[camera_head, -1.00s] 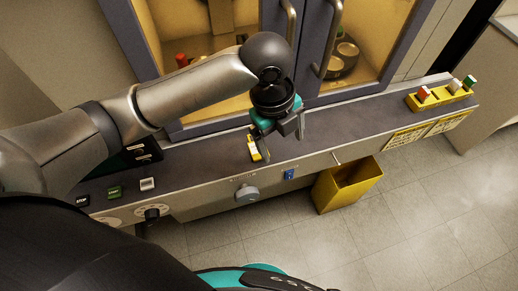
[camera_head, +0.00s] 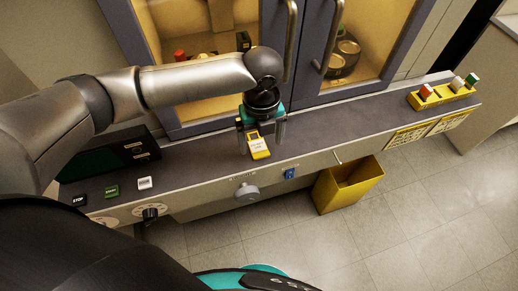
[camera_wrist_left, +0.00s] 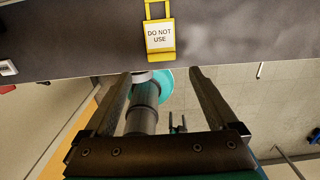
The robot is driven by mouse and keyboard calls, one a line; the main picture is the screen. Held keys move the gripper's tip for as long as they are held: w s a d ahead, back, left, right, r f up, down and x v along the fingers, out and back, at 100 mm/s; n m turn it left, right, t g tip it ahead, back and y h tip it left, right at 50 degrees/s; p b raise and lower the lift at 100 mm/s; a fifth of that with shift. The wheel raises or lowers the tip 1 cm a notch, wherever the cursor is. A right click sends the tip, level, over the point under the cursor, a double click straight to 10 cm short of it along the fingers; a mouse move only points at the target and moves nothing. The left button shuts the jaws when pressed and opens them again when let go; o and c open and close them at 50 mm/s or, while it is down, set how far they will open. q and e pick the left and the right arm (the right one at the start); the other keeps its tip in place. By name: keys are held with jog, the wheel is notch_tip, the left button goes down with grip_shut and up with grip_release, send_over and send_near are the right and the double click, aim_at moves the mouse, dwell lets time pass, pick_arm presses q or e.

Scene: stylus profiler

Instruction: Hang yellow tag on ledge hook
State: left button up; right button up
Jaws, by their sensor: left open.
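The yellow tag (camera_head: 258,148) lies on the dark ledge top (camera_head: 322,124), near its front edge. In the left wrist view the tag (camera_wrist_left: 160,38) has a white face reading "DO NOT USE" and a yellow loop at its far end. My left gripper (camera_head: 260,145) points down over the tag, its open fingers on either side of it. The wrist view shows the tag beyond the fingertips, with nothing between them. A small pale peg, the hook (camera_head: 337,158), sticks out from the ledge front, right of the tag. My right gripper does not show.
A yellow bin (camera_head: 346,184) is below the hook. A grey knob (camera_head: 246,192) and a blue switch (camera_head: 290,173) are on the ledge front. Cabinet door handles (camera_head: 333,40) rise behind. A yellow rack (camera_head: 441,95) stands at the right end. The ledge right of the tag is clear.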

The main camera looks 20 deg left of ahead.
aim_at(262, 155)
pick_arm(q)
jog(key=f, duration=0.3)
jog(key=f+b, duration=0.1)
jog(key=f, duration=0.1)
jog(key=shift+w+a+f, duration=0.1)
jog(key=shift+w+f, duration=0.25)
jog(key=shift+w, duration=0.05)
jog(key=c, duration=1.4)
jog(key=shift+r, duration=0.2)
jog(key=shift+s+r, duration=0.1)
jog(key=shift+r, duration=0.15)
notch_tip(262, 155, up, 6)
jog(key=r+p, duration=0.1)
jog(key=s+d, duration=1.1)
jog(key=s, duration=0.5)
jog(key=shift+s+f+p, duration=0.2)
jog(key=shift+f+p, duration=0.15)
jog(key=shift+f, duration=0.05)
